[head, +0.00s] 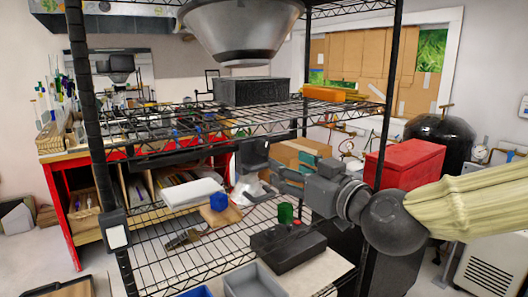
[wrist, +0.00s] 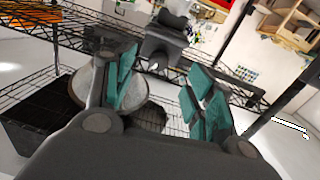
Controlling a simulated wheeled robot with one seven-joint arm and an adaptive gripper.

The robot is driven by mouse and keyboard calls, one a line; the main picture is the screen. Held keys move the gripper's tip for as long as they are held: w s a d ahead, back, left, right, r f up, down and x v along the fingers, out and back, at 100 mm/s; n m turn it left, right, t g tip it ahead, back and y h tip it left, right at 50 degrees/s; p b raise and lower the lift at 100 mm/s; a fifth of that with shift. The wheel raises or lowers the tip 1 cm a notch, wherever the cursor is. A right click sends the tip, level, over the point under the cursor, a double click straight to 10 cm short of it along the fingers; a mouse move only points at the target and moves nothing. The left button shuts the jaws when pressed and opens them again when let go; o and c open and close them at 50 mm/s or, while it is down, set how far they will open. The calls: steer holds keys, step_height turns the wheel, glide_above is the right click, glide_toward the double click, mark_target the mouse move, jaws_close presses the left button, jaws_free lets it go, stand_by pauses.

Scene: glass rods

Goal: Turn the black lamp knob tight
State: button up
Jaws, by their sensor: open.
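My gripper (head: 280,174) reaches in from the right above the middle shelf in the head view. Its teal-padded fingers stand apart in the wrist view (wrist: 162,78), with nothing clearly held between them. A dark rounded piece (wrist: 152,116) shows low between the fingers; I cannot tell whether it is the lamp knob. A dark grey lamp-like body (head: 255,153) stands just left of my fingers. A dark grey block (wrist: 166,40) lies beyond the fingertips in the wrist view. I cannot make out the knob for certain in either view. A large grey conical shade (head: 243,30) hangs at the top.
A wire rack has an upper shelf (head: 330,108) with a black box (head: 252,92) on it. Its lower shelf holds a blue cube (head: 219,201), a green cup (head: 285,212) and a black case (head: 288,247). A red toolbox (head: 405,162) stands behind my arm.

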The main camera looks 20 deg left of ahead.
mark_target(264, 148)
steer(key=shift+r+p+x, duration=0.3)
steer(key=shift+p+x, duration=0.4)
steer(key=shift+x, duration=1.05)
steer(key=shift+r+p+x, duration=0.3)
steer(key=shift+p+x, duration=0.35)
steer(key=shift+x, duration=1.1)
steer(key=shift+r+p+x, duration=0.35)
steer(key=shift+p+x, duration=0.35)
steer(key=shift+x, duration=1.05)
steer(key=shift+s+a, duration=0.1)
steer(key=shift+a, duration=0.05)
steer(key=shift+c, duration=0.3)
steer(key=c, duration=1)
